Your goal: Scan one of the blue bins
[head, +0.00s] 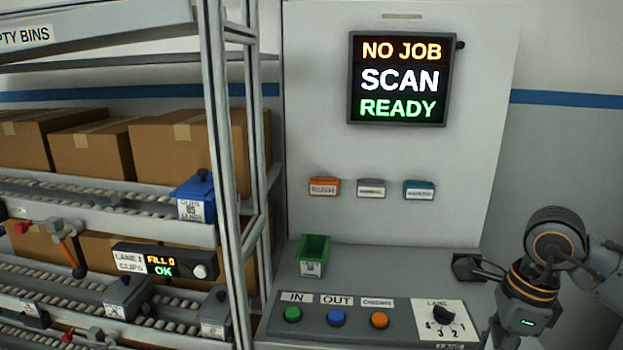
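A blue bin (195,199) with a dark knob on top and a white label on its front sits at the right end of the upper roller lane of the rack. It is the only blue bin I can make out. My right arm's wrist (525,300) comes in at the lower right, over the right edge of the console, apart from the bin. The fingers of my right gripper cannot be made out at the frame's bottom edge. My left gripper is out of view. The screen (399,79) reads NO JOB, SCAN, READY.
The grey console (395,262) holds a green bin (313,256), several buttons and a lane dial (440,318). A black device (467,267) is beside my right wrist. The rack post (222,150) stands between the blue bin and the console. Cardboard boxes (90,150) fill the rack behind.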

